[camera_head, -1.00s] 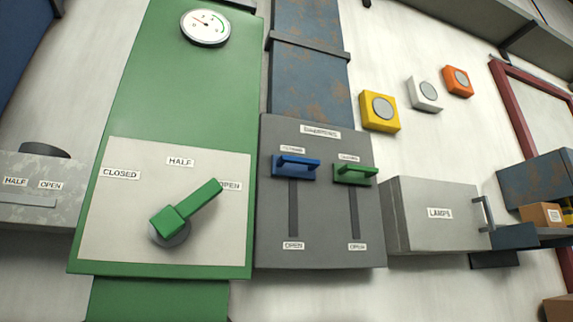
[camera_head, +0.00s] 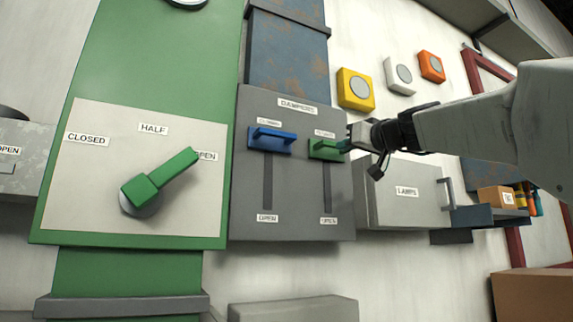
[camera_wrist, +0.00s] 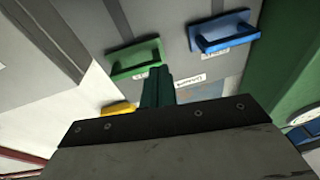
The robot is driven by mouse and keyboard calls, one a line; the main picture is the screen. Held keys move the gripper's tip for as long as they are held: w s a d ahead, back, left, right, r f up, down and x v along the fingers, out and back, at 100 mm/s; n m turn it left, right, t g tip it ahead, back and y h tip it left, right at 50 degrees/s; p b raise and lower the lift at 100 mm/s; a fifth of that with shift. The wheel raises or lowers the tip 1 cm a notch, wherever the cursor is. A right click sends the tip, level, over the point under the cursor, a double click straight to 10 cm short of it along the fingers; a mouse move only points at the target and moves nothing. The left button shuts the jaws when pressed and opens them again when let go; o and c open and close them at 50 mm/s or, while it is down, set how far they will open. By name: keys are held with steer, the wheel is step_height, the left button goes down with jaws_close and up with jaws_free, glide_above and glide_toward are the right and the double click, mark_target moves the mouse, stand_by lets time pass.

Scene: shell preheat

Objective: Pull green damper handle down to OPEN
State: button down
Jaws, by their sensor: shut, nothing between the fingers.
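The green damper handle (camera_head: 326,150) is at the top of its slot on the grey dampers panel (camera_head: 297,190), by the upper label and away from the OPEN label at the bottom. My gripper (camera_head: 345,146) is shut and empty at the right end of the handle in the head view. In the wrist view the closed dark green fingers (camera_wrist: 158,75) point up close beside the lower right end of the green handle (camera_wrist: 135,60). I cannot tell whether they touch it. The blue damper handle (camera_head: 271,140) is also at the top of its slot.
A green panel with a lever (camera_head: 158,184) stands on the left. Yellow (camera_head: 355,90), white (camera_head: 398,76) and orange (camera_head: 431,67) buttons are above my wrist. The LAMPS box (camera_head: 407,195) is right of the dampers panel. The space before the slots is clear.

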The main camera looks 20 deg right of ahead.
steer(key=d+r+t+h, duration=0.1)
steer(key=d+r+t, duration=0.1)
steer(key=d+r, duration=0.35)
steer(key=w+a, duration=0.2)
steer(key=w, duration=0.6)
steer(key=shift+r, duration=0.2)
